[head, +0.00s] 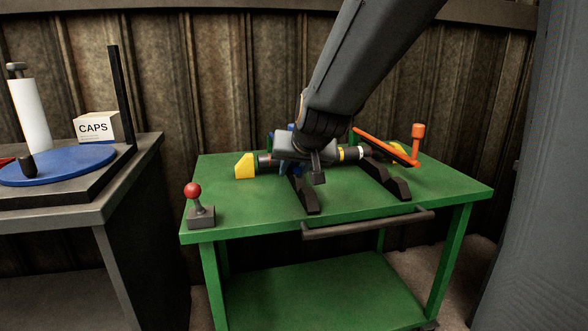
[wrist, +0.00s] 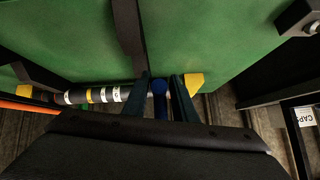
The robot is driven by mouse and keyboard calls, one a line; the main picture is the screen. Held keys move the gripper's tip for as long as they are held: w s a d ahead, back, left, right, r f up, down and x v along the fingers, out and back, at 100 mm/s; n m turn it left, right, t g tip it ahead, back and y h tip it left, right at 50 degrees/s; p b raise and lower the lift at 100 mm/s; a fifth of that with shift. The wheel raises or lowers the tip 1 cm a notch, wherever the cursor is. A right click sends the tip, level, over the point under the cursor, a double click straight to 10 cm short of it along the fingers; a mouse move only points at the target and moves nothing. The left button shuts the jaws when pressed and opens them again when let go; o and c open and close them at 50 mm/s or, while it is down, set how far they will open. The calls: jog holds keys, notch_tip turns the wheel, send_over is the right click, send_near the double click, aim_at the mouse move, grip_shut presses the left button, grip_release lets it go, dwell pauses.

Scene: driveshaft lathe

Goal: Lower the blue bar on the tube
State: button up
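The dark tube lies across the table; in the head view its right part with yellow and white bands (head: 350,153) shows, and in the wrist view it carries several bands (wrist: 95,96). The blue bar (wrist: 160,100) stands between the two fingers of my gripper (wrist: 166,90) in the wrist view. The fingers are apart, with a gap on the bar's right side, so my gripper looks open around it. In the head view only small blue parts (head: 291,128) show behind my gripper, which hides most of the bar. An orange bar (head: 385,147) is raised at a slant on the right.
The tube rests over dark supports on the green table (head: 240,205). A yellow block (head: 245,166) is at its left end. A red-knobbed lever (head: 197,203) stands at the front left corner. A dark bench (head: 120,170) with a CAPS box (head: 97,128) is on the left.

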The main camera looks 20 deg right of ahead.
jog(key=shift+o, duration=0.6)
jog(key=shift+s+a+f, duration=0.1)
jog(key=shift+a, duration=0.25)
jog(key=shift+d, duration=0.3)
jog(key=shift+r, duration=0.2)
jog(key=shift+s+r, duration=0.2)
jog(key=shift+r, duration=0.05)
jog(key=p+v, duration=0.3)
jog(key=v, duration=0.4)
jog(key=shift+p, duration=0.3)
jog(key=shift+f, duration=0.1)
